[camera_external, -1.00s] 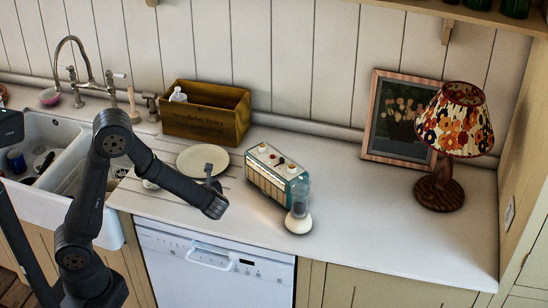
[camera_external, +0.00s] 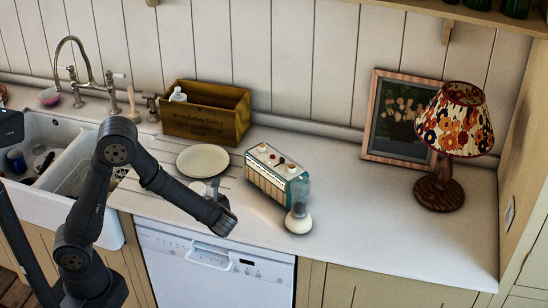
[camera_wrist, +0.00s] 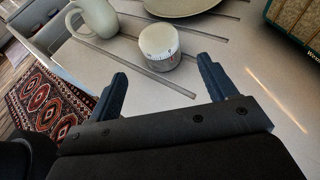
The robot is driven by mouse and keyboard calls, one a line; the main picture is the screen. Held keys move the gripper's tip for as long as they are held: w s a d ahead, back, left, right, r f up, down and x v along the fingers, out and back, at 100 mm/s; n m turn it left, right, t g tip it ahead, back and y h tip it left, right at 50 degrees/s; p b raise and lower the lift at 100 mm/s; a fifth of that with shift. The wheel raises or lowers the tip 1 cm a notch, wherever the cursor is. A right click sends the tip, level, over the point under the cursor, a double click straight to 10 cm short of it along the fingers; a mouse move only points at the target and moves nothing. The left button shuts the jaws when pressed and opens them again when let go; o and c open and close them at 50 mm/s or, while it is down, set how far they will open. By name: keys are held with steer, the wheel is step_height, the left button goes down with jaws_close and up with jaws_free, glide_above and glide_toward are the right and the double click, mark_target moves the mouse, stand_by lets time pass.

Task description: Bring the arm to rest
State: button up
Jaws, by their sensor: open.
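My gripper (camera_wrist: 162,88) is open in the wrist view, with its two dark fingers apart and nothing between them. A white kitchen timer (camera_wrist: 159,46) stands on the counter beyond the fingertips, apart from them. In the external view my gripper (camera_external: 222,205) is over the front edge of the counter, left of the radio. My arm comes up from the lower left and bends down toward the counter; the fingers are small and partly hidden there.
A plate (camera_external: 203,161), a wooden crate (camera_external: 206,117), a radio (camera_external: 272,170) and a glass shaker (camera_external: 299,213) stand on the counter. A pale mug (camera_wrist: 97,17) is near the timer. A lamp (camera_external: 440,190) and framed picture (camera_external: 385,118) are right. The front right counter is clear.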

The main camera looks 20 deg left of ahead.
steer(key=v, duration=0.5)
steer(key=x, duration=1.2)
steer(key=shift+w+a, duration=0.25)
steer(key=shift+a, duration=0.05)
steer(key=r, duration=0.4)
steer(key=shift+s+d+r, duration=0.2)
steer(key=shift+s+d, duration=0.05)
steer(key=s+a+r+v, duration=0.1)
steer(key=a+r+v, duration=0.1)
steer(key=v, duration=1.1)
step_height(320, 180, up, 17)
steer(key=w+d+m+t+h, duration=0.1)
steer(key=w+d+m+h, duration=0.1)
steer(key=d, duration=0.6)
steer(key=w+d+m+t+h, duration=0.1)
steer(key=w+d+m+h, duration=0.2)
steer(key=d, duration=0.6)
steer(key=shift+w+f+t, duration=0.4)
steer(key=shift+w+f, duration=0.05)
steer(key=shift+a, duration=0.1)
